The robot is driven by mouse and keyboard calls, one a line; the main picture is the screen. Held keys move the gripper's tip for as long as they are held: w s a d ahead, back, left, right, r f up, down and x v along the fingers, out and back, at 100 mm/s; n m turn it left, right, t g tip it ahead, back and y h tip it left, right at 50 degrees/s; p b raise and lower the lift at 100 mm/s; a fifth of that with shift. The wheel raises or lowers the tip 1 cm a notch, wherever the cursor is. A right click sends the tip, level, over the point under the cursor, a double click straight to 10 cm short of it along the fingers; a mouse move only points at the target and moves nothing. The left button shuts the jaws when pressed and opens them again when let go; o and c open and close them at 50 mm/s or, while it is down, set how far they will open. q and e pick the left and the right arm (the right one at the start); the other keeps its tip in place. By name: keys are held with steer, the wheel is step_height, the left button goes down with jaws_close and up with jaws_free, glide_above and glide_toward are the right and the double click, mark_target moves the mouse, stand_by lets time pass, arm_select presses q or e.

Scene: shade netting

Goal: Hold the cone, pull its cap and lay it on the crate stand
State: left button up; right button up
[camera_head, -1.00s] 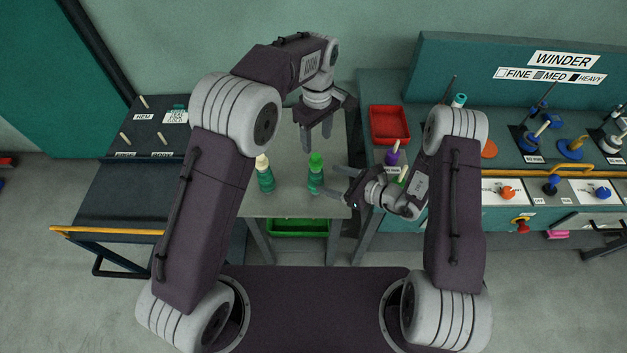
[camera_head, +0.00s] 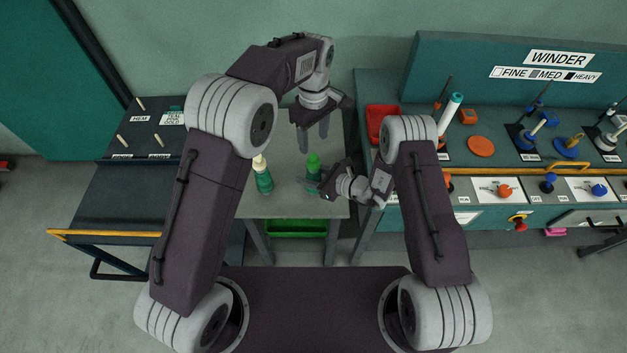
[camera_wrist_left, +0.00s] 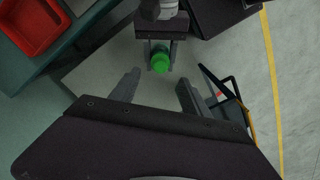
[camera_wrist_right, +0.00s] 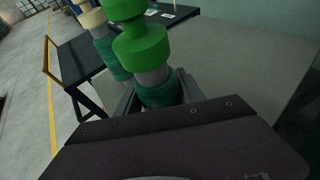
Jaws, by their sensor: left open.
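The cone with the bright green cap (camera_head: 313,161) stands upright on a grey stand (camera_head: 283,207) with a green crate (camera_head: 297,228) beneath. My right gripper (camera_head: 314,184) is low at the cone, its fingers on either side. In the right wrist view, the dark green wound cone (camera_wrist_right: 158,92) sits between the fingers, which look spread; contact is unclear. My left gripper (camera_head: 314,140) is open and empty, pointing down above and behind the cap. In the left wrist view, the cap (camera_wrist_left: 160,63) shows beyond its fingertips.
A second green cone with a cream top (camera_head: 262,176) stands close to the left on the same stand. A red tray (camera_head: 378,118) lies on the winder bench to the right. A dark cart (camera_head: 130,190) with an orange rail stands at the left.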

jaws_close()
arm_select(q)
steer(key=shift+c, duration=0.5)
steer(key=s+d+f+n+h, duration=0.1)
steer(key=s+d+n+h, duration=0.1)
steer(key=n, duration=0.3)
arm_select(e)
steer(key=shift+d, duration=0.15)
arm_select(q)
steer(key=n+t+h, duration=0.1)
steer(key=n+h, duration=0.1)
steer(key=n, duration=0.5)
glide_toward(314, 156)
steer(key=a+v, duration=0.1)
steer(key=v, duration=0.2)
arm_select(e)
steer(key=shift+a, duration=0.25)
steer(key=shift+d, duration=0.15)
arm_select(q)
steer(key=x, duration=1.2)
steer(key=shift+d+r, duration=0.15)
steer(key=shift+d, duration=0.2)
jaws_close()
steer(key=shift+r, duration=0.2)
steer(key=shift+r, duration=1)
